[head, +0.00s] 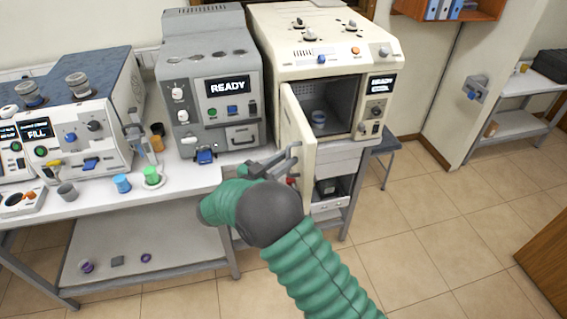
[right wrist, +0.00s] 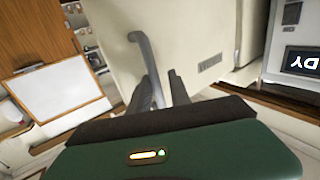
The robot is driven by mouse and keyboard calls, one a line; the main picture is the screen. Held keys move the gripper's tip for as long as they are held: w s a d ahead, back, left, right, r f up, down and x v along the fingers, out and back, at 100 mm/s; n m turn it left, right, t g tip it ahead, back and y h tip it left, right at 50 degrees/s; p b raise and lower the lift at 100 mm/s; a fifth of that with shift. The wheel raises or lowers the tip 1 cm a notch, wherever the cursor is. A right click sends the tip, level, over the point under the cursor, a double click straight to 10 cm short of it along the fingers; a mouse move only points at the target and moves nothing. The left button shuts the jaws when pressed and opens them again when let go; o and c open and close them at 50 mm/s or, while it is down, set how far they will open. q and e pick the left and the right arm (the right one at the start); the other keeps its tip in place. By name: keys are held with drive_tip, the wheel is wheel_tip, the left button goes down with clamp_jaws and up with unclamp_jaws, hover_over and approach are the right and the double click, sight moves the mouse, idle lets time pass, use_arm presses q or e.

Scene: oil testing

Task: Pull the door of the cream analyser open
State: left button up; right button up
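The cream analyser (head: 325,45) stands at the right end of the bench. Its door (head: 298,140) is hinged on the left and stands well open, showing the dark chamber with a small grey-blue cup (head: 319,118) inside. In the right wrist view, the door (right wrist: 190,40) fills the upper middle, with its curved grey handle (right wrist: 146,58) in front of it. My right gripper (head: 276,164) is at the handle. In the right wrist view, its two dark fingers (right wrist: 165,88) are apart, and the handle runs close by the left one. My left gripper is not in view.
A grey analyser (head: 212,80) reading READY stands left of the cream one. A white unit (head: 75,130) and several small cups stand farther left on the bench (head: 190,182). A drawer and shelf lie below the cream analyser. The tiled floor (head: 430,230) at right is clear.

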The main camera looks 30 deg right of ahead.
drive_tip(key=shift+w+d+f, duration=0.1)
drive_tip(key=shift+w+f, duration=0.2)
drive_tip(key=shift+w, duration=0.05)
drive_tip(key=shift+s, duration=0.1)
drive_tip(key=shift+a, duration=0.2)
drive_tip(key=v, duration=1.7)
drive_tip(key=shift+d, duration=0.15)
